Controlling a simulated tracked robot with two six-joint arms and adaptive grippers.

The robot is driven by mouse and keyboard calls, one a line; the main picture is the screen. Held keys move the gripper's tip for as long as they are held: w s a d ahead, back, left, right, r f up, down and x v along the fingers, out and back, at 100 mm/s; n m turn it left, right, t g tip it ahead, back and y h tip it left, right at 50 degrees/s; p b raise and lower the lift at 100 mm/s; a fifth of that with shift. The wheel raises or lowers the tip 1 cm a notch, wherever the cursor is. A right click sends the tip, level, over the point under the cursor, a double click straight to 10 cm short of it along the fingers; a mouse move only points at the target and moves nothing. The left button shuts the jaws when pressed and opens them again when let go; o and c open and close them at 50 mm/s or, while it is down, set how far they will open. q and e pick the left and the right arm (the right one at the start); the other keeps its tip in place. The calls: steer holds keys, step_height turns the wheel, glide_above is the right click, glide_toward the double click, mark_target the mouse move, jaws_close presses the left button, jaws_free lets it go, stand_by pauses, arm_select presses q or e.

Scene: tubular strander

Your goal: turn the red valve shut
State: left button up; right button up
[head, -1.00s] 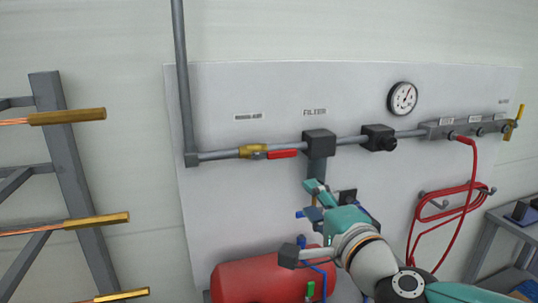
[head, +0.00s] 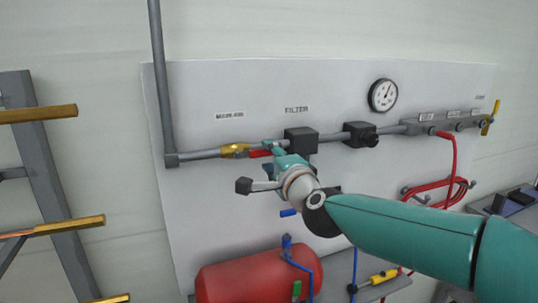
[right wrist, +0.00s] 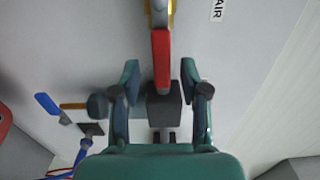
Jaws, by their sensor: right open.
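The red valve handle (head: 257,154) lies along the grey pipe, beside its brass valve body (head: 234,150). In the right wrist view the red handle (right wrist: 161,60) points down from the brass body (right wrist: 158,10), its lower part between my fingertips. My right gripper (head: 276,148) is at the handle's right end and hides part of it. The right wrist view shows the right gripper (right wrist: 160,72) open, with a finger on each side of the handle and a visible gap to both. My left gripper is not in view.
A dark filter block (head: 301,138) sits on the pipe just right of the handle, and a second block (head: 360,133) lies further right. A gauge (head: 383,95) is above. A red tank (head: 258,278) stands below. The panel left of the valve is mostly clear.

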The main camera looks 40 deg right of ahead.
steer(key=shift+x, duration=0.9)
jaws_close()
